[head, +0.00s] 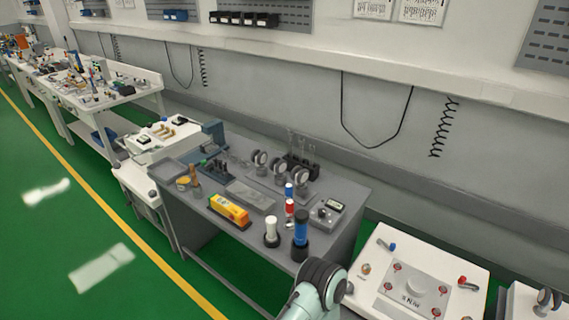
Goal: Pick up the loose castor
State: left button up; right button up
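Several grey-wheeled castors stand in a row at the back of the grey workbench (350,196). One castor (260,158) is at the left of the row, one (279,166) is behind the middle, and one (301,176) is at the right. Another small wheel-like part (548,298) sits on a white cart top at the far right edge. I cannot tell which castor is the loose one. Part of my own arm rises at the bottom centre, in front of the bench. Neither gripper shows, and nothing is seen held.
On the bench are a yellow tool (229,209), a blue-and-black cylinder (301,236), a white cylinder (271,232), a meter box (327,212) and a rack (301,163). A white cart top (385,240) stands at the right. Green floor (60,240) is open at the left.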

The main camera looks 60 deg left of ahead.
aim_at(279, 165)
jog(key=k+j+z, duration=0.1)
jog(key=j, duration=0.25)
jog(key=k+j, duration=0.1)
jog(key=j, duration=0.25)
jog(key=k+j+z, duration=0.15)
jog(key=j, duration=0.2)
jog(key=k+j, duration=0.1)
jog(key=j, duration=0.25)
jog(key=k+j, duration=0.1)
jog(key=j, duration=0.25)
jog(key=k+j, duration=0.1)
jog(key=j, duration=0.25)
jog(key=z, duration=0.05)
